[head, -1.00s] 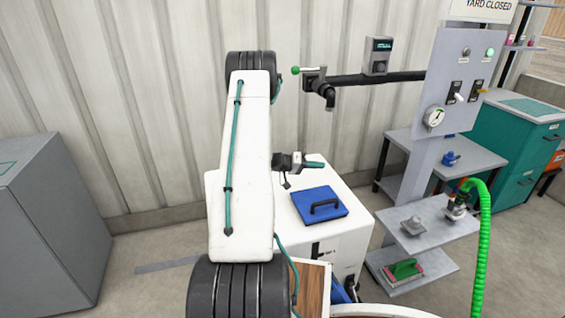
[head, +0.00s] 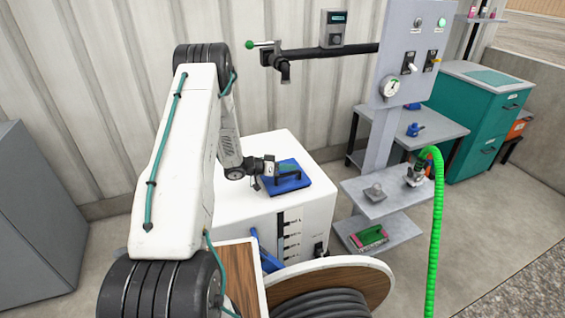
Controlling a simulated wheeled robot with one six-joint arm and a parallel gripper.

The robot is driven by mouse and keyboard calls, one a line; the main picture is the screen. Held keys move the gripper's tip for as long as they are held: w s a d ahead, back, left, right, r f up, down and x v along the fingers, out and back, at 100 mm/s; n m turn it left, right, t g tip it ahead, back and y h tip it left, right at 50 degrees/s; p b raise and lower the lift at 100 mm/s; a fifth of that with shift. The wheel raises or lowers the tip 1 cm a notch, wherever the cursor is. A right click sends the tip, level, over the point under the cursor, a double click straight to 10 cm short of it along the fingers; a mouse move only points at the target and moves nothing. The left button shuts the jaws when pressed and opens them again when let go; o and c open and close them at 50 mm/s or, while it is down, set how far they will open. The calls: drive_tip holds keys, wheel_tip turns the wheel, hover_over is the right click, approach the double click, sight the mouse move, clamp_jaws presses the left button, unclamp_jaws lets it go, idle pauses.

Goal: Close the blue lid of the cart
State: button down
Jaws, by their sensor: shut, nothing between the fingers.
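The blue lid (head: 297,185) lies on the top of the white cart (head: 310,215), towards its back right. It looks flat, but I cannot tell whether it sits fully down. A dark bar handle (head: 291,177) stands on it. My gripper (head: 290,167) is shut and empty, just above the lid's back left part and close to the handle. I cannot tell whether it touches either. The gripper covers part of the lid's left side.
A hose reel (head: 335,272) stands in front of the cart. A grey panel post (head: 385,130) with shelves (head: 380,195) and a green hose (head: 436,230) is to the right. A black pipe arm with a green-knobbed lever (head: 251,44) juts out behind the cart.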

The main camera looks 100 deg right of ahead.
drive_tip(key=shift+a+f, duration=0.2)
drive_tip(key=shift+f, duration=0.1)
idle(0.4)
drive_tip(key=shift+d+r, duration=0.1)
drive_tip(key=shift+r, duration=0.35)
drive_tip(key=w+r, duration=0.5)
drive_tip(key=w, duration=0.4)
drive_tip(key=shift+w+a+r, duration=0.25)
drive_tip(key=shift+w+a, duration=0.1)
drive_tip(key=shift+w, duration=0.05)
